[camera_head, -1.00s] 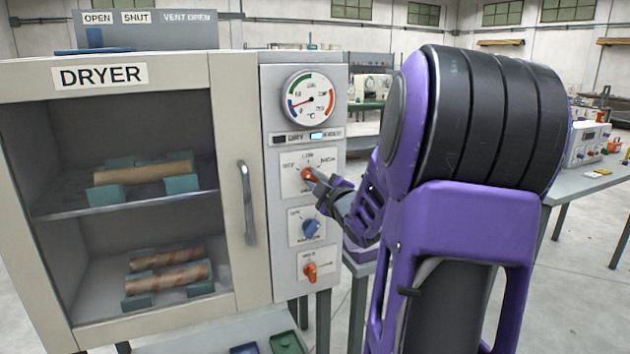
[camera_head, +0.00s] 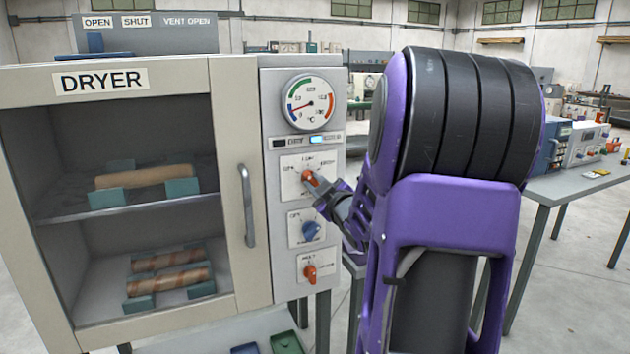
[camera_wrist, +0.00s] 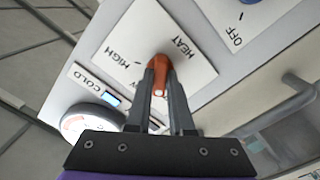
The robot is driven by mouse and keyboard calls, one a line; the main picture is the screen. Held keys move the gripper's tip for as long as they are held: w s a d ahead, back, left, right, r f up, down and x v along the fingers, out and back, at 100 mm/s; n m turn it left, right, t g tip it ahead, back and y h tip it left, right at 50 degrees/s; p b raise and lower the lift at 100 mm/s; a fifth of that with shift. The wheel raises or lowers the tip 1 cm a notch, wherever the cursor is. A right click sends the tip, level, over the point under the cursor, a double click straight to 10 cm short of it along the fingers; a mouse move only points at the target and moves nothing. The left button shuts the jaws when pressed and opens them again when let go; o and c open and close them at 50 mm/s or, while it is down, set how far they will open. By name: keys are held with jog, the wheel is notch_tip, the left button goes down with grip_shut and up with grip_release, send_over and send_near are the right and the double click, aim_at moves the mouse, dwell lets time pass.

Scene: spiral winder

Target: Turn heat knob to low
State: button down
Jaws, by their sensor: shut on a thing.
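The heat knob (camera_head: 307,176) is orange-red, on the white top plate (camera_head: 291,187) of the dryer's grey control column. In the wrist view the heat knob (camera_wrist: 159,88) sits between my fingertips, beside the printed words HEAT and HIGH. My gripper (camera_head: 317,184) reaches in from the right and is shut on it. In the wrist view my gripper (camera_wrist: 160,72) covers part of the knob and its plate. I cannot tell exactly which mark the knob points at.
Below are a blue knob (camera_head: 310,230) and another orange-red knob (camera_head: 309,272). A round gauge (camera_head: 310,101) and a lit blue indicator (camera_head: 322,140) are above. The dryer door handle (camera_head: 247,205) stands out to the left. A bench (camera_head: 560,190) is at right.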

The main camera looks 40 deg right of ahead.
jog(key=m+p, duration=0.1)
jog(key=m, duration=0.2)
jog(key=shift+r+m, duration=0.15)
jog(key=shift+m, duration=0.25)
jog(key=shift+m+p, duration=0.75)
jog(key=shift+m, duration=1.15)
jog(key=c, duration=0.8)
grip_release()
